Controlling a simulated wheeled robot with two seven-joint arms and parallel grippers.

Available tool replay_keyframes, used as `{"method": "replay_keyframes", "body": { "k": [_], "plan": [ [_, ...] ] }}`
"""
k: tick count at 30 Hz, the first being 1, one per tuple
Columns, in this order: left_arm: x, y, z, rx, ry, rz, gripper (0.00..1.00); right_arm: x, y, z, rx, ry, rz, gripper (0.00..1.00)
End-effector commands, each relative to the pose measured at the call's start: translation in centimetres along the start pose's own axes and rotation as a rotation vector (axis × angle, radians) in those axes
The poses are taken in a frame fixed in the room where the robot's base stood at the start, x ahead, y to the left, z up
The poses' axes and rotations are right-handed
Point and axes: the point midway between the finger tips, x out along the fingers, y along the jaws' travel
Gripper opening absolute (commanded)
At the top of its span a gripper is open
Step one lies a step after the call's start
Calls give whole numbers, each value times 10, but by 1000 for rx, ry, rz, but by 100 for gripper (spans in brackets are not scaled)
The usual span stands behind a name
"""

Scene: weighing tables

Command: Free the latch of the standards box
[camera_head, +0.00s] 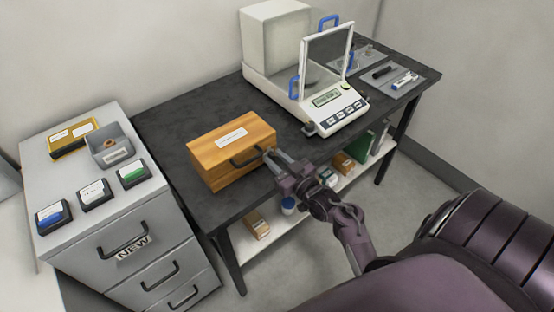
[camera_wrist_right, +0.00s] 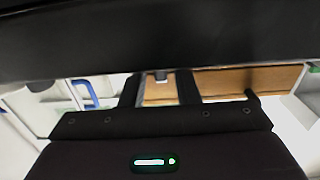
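The wooden standards box (camera_head: 225,158) is closed on the dark bench, with a white label on its lid and a dark handle (camera_head: 247,158) on its front. My right gripper (camera_head: 271,159) is at the right end of the box front, its fingers pointing at the box. In the right wrist view the fingers (camera_wrist_right: 159,90) stand apart, with the wooden box (camera_wrist_right: 225,82) beyond them. A small grey piece, which looks like the latch (camera_wrist_right: 161,75), shows between them; I cannot tell whether either finger touches it. My left gripper is not in view.
A balance (camera_head: 336,108) with a raised clear door stands behind the box to the right. A grey drawer cabinet (camera_head: 117,222) with small cases is on the left. A lower shelf (camera_head: 268,237) under the bench holds boxes and jars. The bench left of the box is clear.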

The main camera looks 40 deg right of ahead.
Motion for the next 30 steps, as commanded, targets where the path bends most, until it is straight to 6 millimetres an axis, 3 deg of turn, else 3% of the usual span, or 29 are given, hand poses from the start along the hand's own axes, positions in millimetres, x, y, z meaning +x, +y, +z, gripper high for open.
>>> {"method": "replay_keyframes", "body": {
  "k": [1,6,20,30],
  "plan": [
    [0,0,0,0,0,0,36,0,0,0,0,0,0,21],
    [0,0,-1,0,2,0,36,0,0,0,0,0,0,0],
    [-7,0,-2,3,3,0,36,0,1,-2,73,1,0,0],
    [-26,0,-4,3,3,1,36,0,3,-3,339,-1,-1,0]
  ]
}}
